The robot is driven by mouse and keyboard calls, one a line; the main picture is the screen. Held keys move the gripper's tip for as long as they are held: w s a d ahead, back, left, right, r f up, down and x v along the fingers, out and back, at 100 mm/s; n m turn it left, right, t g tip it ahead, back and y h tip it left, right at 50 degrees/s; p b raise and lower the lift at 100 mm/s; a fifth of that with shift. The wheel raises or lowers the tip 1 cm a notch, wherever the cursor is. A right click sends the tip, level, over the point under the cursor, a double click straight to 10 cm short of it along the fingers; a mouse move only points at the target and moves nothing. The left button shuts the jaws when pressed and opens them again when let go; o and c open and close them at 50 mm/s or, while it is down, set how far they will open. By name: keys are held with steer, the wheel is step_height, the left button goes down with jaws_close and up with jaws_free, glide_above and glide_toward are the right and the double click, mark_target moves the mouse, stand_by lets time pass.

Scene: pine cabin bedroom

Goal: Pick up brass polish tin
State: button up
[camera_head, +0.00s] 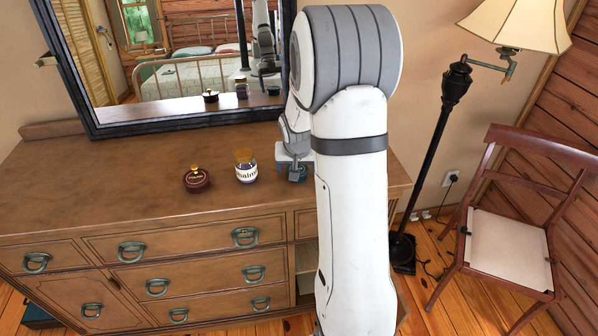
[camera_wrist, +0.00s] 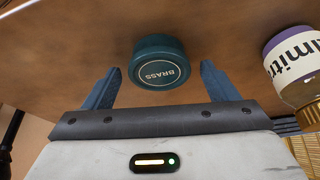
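The brass polish tin (camera_wrist: 160,66) is a small round dark teal tin with "BRASS" on its lid. It sits on the wooden dresser top. In the head view only a teal bit of the tin (camera_head: 299,174) shows beneath my gripper (camera_head: 293,166), with my arm hiding much of the area. In the wrist view my gripper (camera_wrist: 161,72) is open, with one blue finger on each side of the tin's near edge. Gaps show between the fingers and the tin; nothing is held.
On the dresser top (camera_head: 110,175), a labelled jar (camera_head: 246,172) with a gold lid stands left of my gripper. A mirror (camera_head: 190,60) rises behind. A floor lamp (camera_head: 430,160) and chair (camera_head: 510,230) are right.

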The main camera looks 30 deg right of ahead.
steer(key=c, duration=1)
steer(key=shift+c, duration=0.2)
steer(key=shift+r, duration=0.15)
